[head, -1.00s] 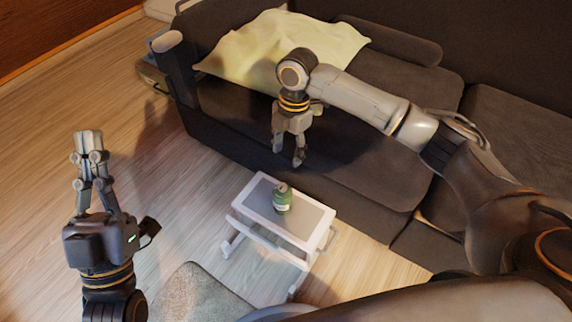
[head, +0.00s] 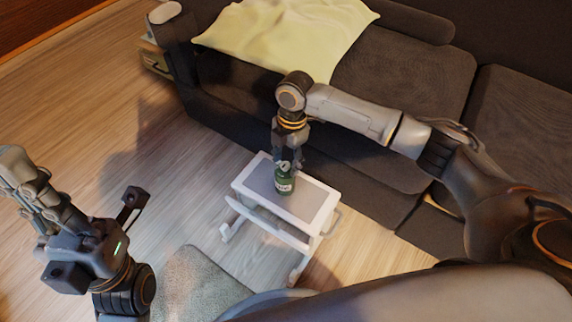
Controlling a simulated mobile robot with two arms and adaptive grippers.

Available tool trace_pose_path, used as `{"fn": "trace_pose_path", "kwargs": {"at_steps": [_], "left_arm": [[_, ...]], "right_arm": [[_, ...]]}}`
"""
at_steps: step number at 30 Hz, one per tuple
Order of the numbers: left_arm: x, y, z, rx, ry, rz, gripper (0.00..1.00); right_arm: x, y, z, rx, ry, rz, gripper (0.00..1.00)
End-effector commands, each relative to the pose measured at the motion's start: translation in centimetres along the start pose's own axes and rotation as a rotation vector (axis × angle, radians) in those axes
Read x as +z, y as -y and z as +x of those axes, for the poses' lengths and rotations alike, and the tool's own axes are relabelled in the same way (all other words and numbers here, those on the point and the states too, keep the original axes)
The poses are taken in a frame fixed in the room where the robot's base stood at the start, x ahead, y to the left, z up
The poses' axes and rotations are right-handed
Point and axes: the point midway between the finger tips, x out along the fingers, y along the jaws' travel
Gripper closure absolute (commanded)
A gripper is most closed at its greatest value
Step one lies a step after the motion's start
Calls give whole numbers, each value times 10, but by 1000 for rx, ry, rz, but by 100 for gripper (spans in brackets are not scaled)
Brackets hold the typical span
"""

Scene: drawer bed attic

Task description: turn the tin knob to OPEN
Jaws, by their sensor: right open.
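A green tin (head: 284,183) with a pale label stands upright on the small white side table (head: 325,213). Its top and the knob are mostly hidden by my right gripper (head: 286,162). That gripper points straight down from above, with its open fingers at the top of the tin. I cannot tell whether the fingers touch the knob, and no OPEN mark can be read. My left gripper (head: 20,180) is at the left edge, far from the tin, and I cannot tell how its fingers stand.
A dark sofa (head: 400,85) with a pale yellow blanket (head: 285,35) is behind the table. A grey rug or cushion (head: 198,285) lies in front of it. The wooden floor (head: 120,140) to the left is clear.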

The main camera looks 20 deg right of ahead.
Motion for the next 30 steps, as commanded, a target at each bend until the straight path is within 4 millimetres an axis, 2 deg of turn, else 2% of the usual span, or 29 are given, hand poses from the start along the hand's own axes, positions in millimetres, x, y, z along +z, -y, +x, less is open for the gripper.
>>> {"fn": "trace_pose_path", "kwargs": {"at_steps": [3,12,14,20,21,22,24,30], "left_arm": [[1,0,-2,1,-2,1,100],[1,0,-2,2,-1,0,100],[1,0,-2,2,-1,0,100],[1,0,-2,2,0,0,100],[2,0,-2,2,0,0,100],[2,0,-2,2,0,0,100],[2,0,-2,2,0,0,100],[2,0,-2,2,0,0,100]], "right_arm": [[0,0,8,1,0,0,50],[0,0,8,1,0,0,50],[0,0,8,1,0,0,60],[0,0,8,0,0,0,100],[0,0,8,0,0,0,100],[0,0,8,0,0,0,80],[0,0,8,0,0,0,94],[0,0,8,0,0,0,94]]}}
